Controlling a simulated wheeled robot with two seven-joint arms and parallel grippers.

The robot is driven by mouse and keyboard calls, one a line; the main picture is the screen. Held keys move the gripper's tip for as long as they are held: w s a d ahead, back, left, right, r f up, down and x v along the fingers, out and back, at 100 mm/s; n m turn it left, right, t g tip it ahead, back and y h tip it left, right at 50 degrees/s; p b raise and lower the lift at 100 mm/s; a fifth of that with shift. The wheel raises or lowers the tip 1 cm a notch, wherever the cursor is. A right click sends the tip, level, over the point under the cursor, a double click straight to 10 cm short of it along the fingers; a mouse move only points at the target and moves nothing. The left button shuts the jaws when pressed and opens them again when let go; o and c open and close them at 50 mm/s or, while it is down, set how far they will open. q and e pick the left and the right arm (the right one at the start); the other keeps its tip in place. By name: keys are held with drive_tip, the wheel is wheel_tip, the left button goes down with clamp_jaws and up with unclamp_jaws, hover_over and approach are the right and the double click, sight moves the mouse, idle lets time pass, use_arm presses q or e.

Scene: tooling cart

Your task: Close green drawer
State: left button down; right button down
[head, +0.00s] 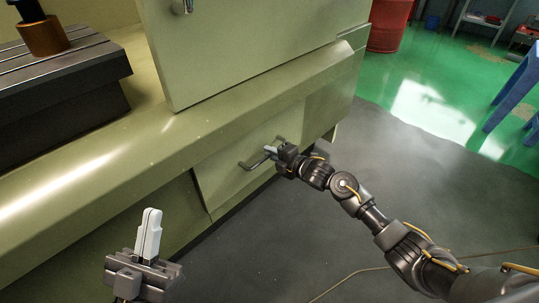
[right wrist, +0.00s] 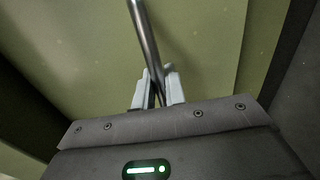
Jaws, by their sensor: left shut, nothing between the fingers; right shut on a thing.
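The green drawer (head: 226,180) is in the side of the olive-green machine, with a bar handle (head: 251,165) on its front. Its front looks close to level with the machine side; I cannot tell whether any gap is left. My right gripper (head: 271,152) is shut on the handle, near its right part. In the right wrist view the metal handle bar (right wrist: 146,38) runs down between the fingers (right wrist: 157,90), with the green front (right wrist: 205,45) behind. My left gripper (head: 149,236) is shut and empty, pointing up at the lower left, apart from the drawer.
The machine's sloped ledge (head: 200,130) runs above the drawer, with an upper panel (head: 255,45) over it. A slotted table (head: 60,75) stands at upper left. Grey floor (head: 265,240) is open in front. A red drum (head: 388,25) and blue stool (head: 515,90) are farther off.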

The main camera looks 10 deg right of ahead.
drive_tip(key=shift+w+r, duration=0.1)
drive_tip(key=c, duration=1.9)
unclamp_jaws()
drive_tip(key=o, duration=0.3)
drive_tip(key=shift+a, duration=0.15)
use_arm(q)
drive_tip(key=shift+f, duration=0.2)
use_arm(e)
drive_tip(key=shift+o, duration=0.2)
